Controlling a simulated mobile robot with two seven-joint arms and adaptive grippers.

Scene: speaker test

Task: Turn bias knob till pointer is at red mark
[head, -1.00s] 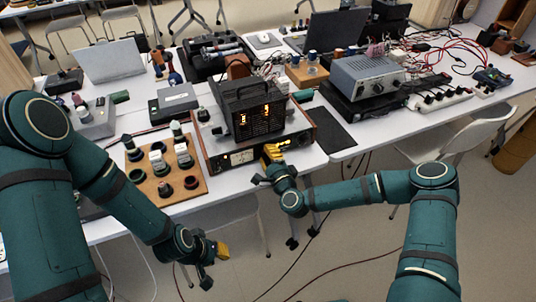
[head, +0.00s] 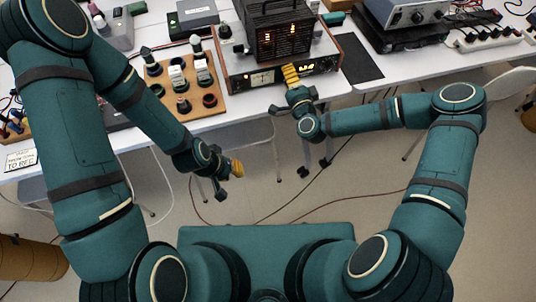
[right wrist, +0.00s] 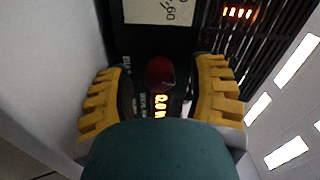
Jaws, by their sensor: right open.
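The wood-sided amplifier (head: 237,84) stands at the table's front edge, with a meter and a lit display on its front panel. My right gripper (head: 291,76) is at this panel, between the meter and the display. In the right wrist view its yellow fingers (right wrist: 162,97) are open, one on each side of a dark red round part (right wrist: 160,73), which looks like a knob. I cannot make out a pointer, a red mark or any contact. My left gripper (head: 231,178) hangs in front of the table, away from the amplifier; its opening is unclear.
A black grilled unit with glowing digits (head: 278,35) rises above the panel. A wooden board (head: 205,117) with several knobs and blocks lies to the left. A grey instrument (head: 405,12) is at the back right. The floor before the table is open, with cables across it.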

